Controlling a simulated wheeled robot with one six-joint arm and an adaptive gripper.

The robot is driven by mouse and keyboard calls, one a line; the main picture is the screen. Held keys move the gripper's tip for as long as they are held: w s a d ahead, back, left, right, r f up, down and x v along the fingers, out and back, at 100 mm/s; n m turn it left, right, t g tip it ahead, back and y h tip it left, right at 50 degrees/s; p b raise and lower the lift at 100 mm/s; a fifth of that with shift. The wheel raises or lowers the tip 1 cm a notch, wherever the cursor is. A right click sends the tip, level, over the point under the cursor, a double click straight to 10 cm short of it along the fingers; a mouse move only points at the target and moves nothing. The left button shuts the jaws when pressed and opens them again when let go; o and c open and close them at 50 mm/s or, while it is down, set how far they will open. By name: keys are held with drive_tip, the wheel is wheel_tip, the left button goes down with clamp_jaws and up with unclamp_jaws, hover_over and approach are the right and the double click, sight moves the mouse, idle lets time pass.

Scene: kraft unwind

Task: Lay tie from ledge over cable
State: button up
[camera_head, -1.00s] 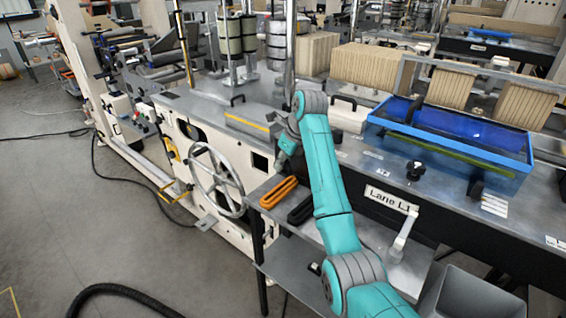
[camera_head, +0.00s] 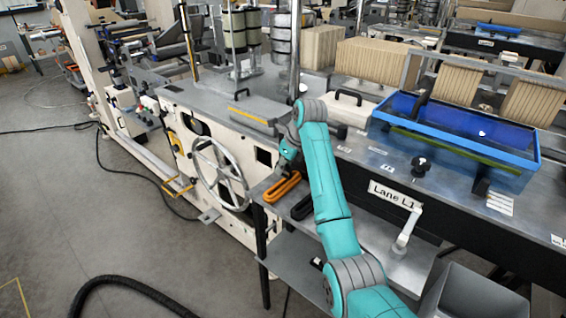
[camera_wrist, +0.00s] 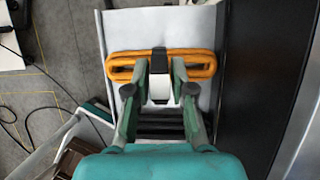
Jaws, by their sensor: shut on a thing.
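The orange tie (camera_head: 283,187), a long flat loop, is at the small grey metal ledge (camera_head: 262,189) on the machine's side. In the wrist view the tie (camera_wrist: 120,66) lies crosswise at my fingertips, with a dark piece across its middle. My gripper (camera_wrist: 160,72) is shut on the tie at that middle part, with a pale block between the fingers. I cannot tell whether the tie still touches the ledge. In the head view my arm partly covers the gripper (camera_head: 289,158). I cannot make out for sure which cable is meant.
A black loop (camera_head: 302,208) lies beside the orange tie. A handwheel (camera_head: 220,174) is to the left. A blue-framed tray (camera_head: 455,135) and a black knob (camera_head: 420,166) stand on the bench at right. A thick black hose (camera_head: 130,287) and thin cables lie on the floor.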

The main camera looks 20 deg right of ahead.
sight(283, 183)
drive_tip(key=shift+f, duration=2.15)
drive_tip(key=shift+s+f, duration=0.25)
drive_tip(key=shift+f, duration=0.5)
drive_tip(key=o, duration=0.8)
drive_tip(key=shift+w+f, duration=0.15)
drive_tip(key=shift+f, duration=0.05)
drive_tip(key=shift+o, duration=0.2)
drive_tip(key=shift+r, duration=0.2)
